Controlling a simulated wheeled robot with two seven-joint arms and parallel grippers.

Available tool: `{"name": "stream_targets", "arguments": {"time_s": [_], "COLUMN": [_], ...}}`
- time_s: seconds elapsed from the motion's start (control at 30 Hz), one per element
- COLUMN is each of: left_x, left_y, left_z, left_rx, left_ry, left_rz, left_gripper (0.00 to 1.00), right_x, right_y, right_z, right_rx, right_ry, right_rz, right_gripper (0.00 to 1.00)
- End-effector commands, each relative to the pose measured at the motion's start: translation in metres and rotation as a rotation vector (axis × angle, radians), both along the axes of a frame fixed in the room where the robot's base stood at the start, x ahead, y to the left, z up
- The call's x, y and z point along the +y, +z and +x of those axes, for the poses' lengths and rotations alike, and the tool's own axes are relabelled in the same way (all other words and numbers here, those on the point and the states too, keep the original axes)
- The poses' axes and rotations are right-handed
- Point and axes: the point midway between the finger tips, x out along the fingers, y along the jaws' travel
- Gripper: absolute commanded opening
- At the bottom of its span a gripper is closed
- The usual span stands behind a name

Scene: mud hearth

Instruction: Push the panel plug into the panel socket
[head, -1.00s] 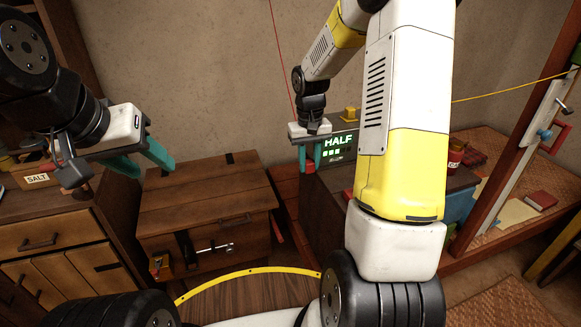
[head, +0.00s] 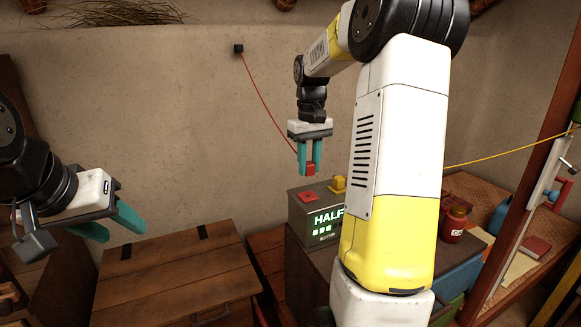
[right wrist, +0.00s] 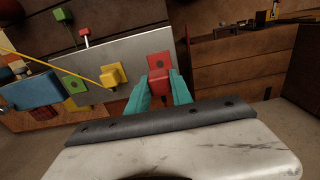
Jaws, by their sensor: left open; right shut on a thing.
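The panel plug, a red block (head: 310,169) on a red cord, is held between the teal fingers of my right gripper (head: 310,160). In the head view it hangs upright above the box with the HALF display. A red socket (head: 308,196) sits on the box's top, below the plug with a gap between them. In the right wrist view the red plug (right wrist: 160,86) is between the fingertips, and the red socket (right wrist: 158,61) with a dark hole shows just beyond. My left gripper (head: 115,225) is open and empty at the left, above the wooden chest.
A yellow plug (head: 338,184) with a yellow cord stands beside the red socket on the box (head: 298,228). The red cord runs to a black wall block (head: 238,48). A red jar (head: 455,222) stands to the right. My right arm hides part of the box.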

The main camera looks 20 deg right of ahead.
Motion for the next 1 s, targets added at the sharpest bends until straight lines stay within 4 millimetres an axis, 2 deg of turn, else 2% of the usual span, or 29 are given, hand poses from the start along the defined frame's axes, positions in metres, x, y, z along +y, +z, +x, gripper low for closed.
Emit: {"name": "stream_targets", "arguments": {"time_s": [0.37, 0.8, 1.0], "left_x": [0.0, 0.0, 0.0], "left_y": [0.0, 0.0, 0.0], "left_z": [0.0, 0.0, 0.0], "left_rx": [0.0, 0.0, 0.0], "left_ry": [0.0, 0.0, 0.0], "left_rz": [0.0, 0.0, 0.0], "left_gripper": [0.47, 0.47, 0.47], "right_x": [0.0, 0.0, 0.0], "right_y": [-0.007, -0.047, -0.056], "right_z": [0.0, 0.0, 0.0], "right_rx": [0.0, 0.001, 0.0], "right_ry": [-0.001, -0.001, -0.001], "right_rz": [0.0, 0.0, 0.0], "right_gripper": [0.0, 0.0, 0.0]}}
